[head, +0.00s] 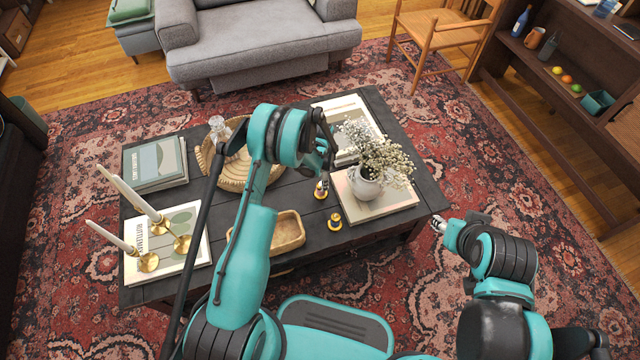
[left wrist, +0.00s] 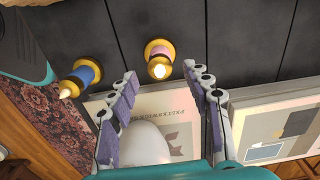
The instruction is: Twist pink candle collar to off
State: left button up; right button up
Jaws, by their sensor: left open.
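The pink candle (left wrist: 158,50) has a gold base and gold collar, with a bright glowing tip, in the left wrist view. In the head view it stands on the dark coffee table (head: 290,190), partly behind my left gripper (head: 323,172). In the left wrist view my left gripper (left wrist: 161,75) is open, with one finger on each side of the line to the candle. The candle shows just beyond the fingertips, and nothing is between them. I cannot tell whether a finger touches it. My right gripper (head: 440,226) is off the table's right edge; its jaws are too small to read.
A blue candle (left wrist: 86,71) with gold fittings stands beside the pink one, nearer me in the head view (head: 335,222). A white flower vase (head: 364,187) stands close right on a book. A wooden tray (head: 288,232), wicker basket (head: 233,170) and brass candlesticks (head: 182,243) share the table.

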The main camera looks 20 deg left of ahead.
pick_arm(q)
jog(key=shift+f+b, duration=0.35)
jog(key=shift+f, duration=1)
grip_shut()
